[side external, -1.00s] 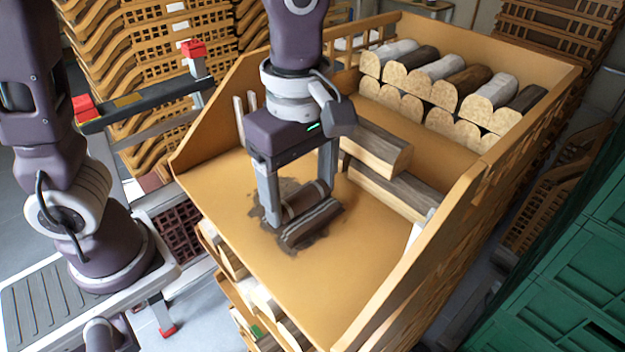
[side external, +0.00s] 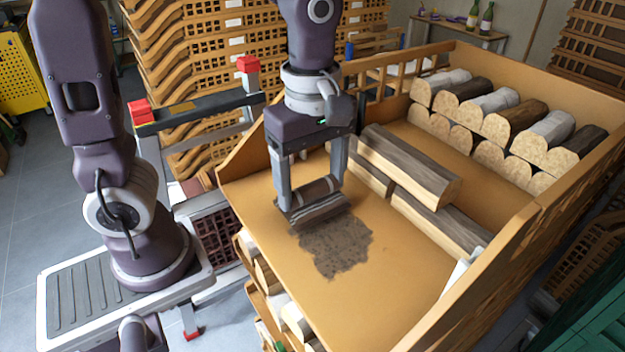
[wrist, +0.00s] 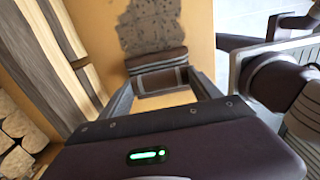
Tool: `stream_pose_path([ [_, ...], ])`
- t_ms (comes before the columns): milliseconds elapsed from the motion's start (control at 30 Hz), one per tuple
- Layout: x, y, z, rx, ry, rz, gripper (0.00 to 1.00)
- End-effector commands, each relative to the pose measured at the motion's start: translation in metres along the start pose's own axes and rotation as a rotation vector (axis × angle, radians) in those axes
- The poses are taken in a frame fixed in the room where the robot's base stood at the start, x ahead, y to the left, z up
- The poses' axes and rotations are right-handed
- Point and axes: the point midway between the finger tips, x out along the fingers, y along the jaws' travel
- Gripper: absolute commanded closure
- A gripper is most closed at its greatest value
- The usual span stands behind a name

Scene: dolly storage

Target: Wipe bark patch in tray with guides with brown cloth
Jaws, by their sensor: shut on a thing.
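My gripper (side external: 312,198) is shut on the brown cloth (side external: 318,212), a dark rolled pad with pale bands. The cloth is low at the far edge of the bark patch (side external: 337,247); I cannot tell whether it presses on the surface. The dark, speckled patch lies on the orange floor of the tray with guides (side external: 395,290), mostly uncovered in front of the cloth. In the wrist view the cloth (wrist: 157,61) sits between my fingers, with the patch (wrist: 150,24) just beyond it. The cloth's underside is hidden.
Split logs (side external: 410,165) lie beside the patch on the right. More logs (side external: 500,125) are stacked at the tray's back. A raised side wall (side external: 480,255) bounds the tray on the right. The tray floor in front of the patch is clear.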

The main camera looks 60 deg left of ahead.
Motion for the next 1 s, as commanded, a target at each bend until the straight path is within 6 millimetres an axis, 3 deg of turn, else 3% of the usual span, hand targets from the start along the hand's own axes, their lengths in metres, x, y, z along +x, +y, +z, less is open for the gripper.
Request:
stream_pose_path([
  [500, 0.0, 0.0, 0.048, 0.003, 0.0, -0.001, 0.73],
  [1000, 0.0, 0.0, 0.05, 0.0, 0.0, 0.0, 0.73],
])
